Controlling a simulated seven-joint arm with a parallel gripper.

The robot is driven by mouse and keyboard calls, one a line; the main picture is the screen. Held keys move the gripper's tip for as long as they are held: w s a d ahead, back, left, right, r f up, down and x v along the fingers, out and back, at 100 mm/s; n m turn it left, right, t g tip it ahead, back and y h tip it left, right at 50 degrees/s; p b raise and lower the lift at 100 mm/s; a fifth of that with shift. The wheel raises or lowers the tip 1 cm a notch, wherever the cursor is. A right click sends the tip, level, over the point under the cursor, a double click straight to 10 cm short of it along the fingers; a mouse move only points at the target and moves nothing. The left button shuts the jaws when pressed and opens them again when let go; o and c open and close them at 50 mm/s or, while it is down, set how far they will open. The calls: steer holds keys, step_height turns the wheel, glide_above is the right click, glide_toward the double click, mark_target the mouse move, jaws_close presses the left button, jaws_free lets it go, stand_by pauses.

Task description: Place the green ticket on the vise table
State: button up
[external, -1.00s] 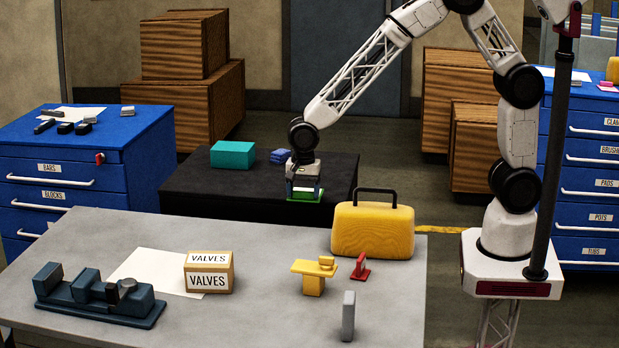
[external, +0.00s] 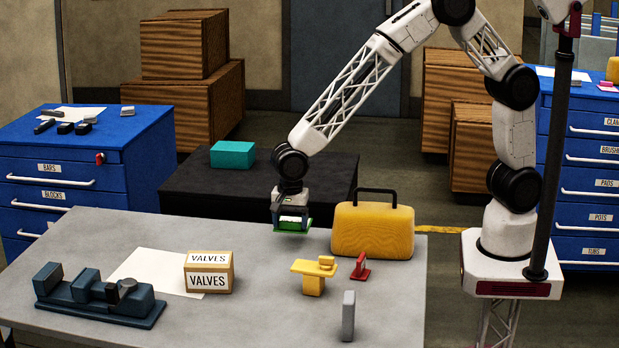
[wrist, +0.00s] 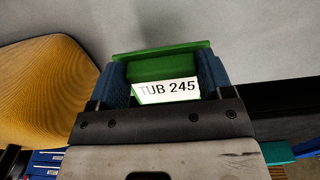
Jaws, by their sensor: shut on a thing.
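My gripper (external: 292,221) is shut on the green ticket (external: 292,231). In the wrist view the green ticket (wrist: 165,66) sits between the two blue fingers and bears a white label reading "TUB 245". In the external view my gripper holds it above the back edge of the grey table, left of the yellow case. The grey table (external: 250,325) carries a dark blue vise (external: 100,293) at its front left, so it appears to be the vise table.
A yellow case (external: 372,230), a VALVES box (external: 208,272), a yellow clamp-like piece (external: 313,275), a small red piece (external: 360,267) and a grey block (external: 348,315) stand on the table. White paper (external: 150,270) lies left of the box. A black table (external: 230,190) with a teal block (external: 232,154) is behind.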

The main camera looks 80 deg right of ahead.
steer(key=shift+w, duration=0.1)
glide_above(236, 254)
steer(key=shift+f, duration=0.75)
stand_by(0.3)
steer(key=shift+f, duration=0.1)
steer(key=shift+f, duration=1.65)
steer(key=shift+f, duration=0.15)
steer(key=o, duration=0.9)
